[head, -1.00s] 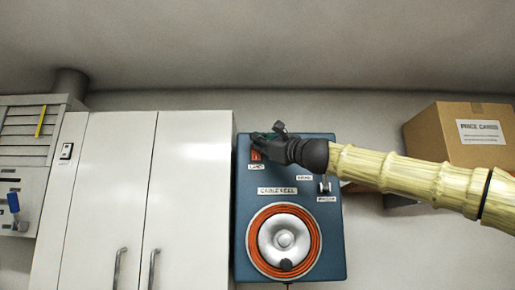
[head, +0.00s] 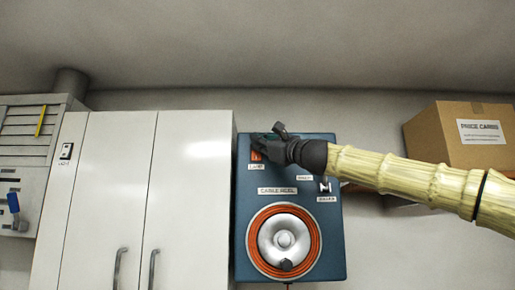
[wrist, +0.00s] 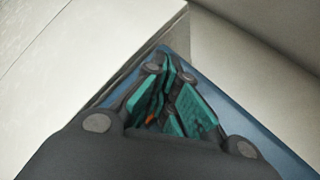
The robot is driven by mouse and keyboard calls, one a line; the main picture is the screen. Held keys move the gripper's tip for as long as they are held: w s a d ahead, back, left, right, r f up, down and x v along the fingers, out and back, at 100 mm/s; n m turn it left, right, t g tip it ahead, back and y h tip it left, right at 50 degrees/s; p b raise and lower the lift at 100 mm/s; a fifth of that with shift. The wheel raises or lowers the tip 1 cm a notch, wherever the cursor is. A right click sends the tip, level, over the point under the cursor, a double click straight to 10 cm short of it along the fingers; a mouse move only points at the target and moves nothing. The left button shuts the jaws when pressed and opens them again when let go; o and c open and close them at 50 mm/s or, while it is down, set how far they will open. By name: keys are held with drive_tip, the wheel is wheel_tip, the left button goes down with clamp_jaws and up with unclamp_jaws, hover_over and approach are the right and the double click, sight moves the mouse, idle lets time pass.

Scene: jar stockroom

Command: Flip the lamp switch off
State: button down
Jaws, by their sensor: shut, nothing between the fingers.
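The lamp switch (head: 255,155) is an orange-red rocker at the upper left of the blue cable reel panel (head: 242,215), with a small label under it. My gripper (head: 262,141) is shut and empty, right at the switch, and covers part of it in the head view. In the wrist view my gripper (wrist: 167,85) shows its teal finger pads close together in front of the blue panel. A small bit of orange shows between the finger parts there. I cannot tell whether the fingers touch the switch or which way it is set.
The orange cable reel (head: 284,241) is below. A white cabinet (head: 190,200) stands close on the left; another small switch (head: 66,151) is farther left. A cardboard box (head: 440,135) is at the right.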

drive_tip(key=shift+w, duration=0.2)
idle(0.3)
drive_tip(key=shift+s, duration=0.25)
drive_tip(key=shift+s+b, duration=0.4)
drive_tip(key=shift+s, duration=0.25)
drive_tip(key=shift+f, duration=0.1)
drive_tip(key=s, duration=0.1)
drive_tip(key=s+b, duration=0.1)
drive_tip(key=s, duration=0.1)
drive_tip(key=s+b, duration=0.1)
drive_tip(key=s, duration=0.1)
drive_tip(key=shift+f, duration=0.3)
idle(0.5)
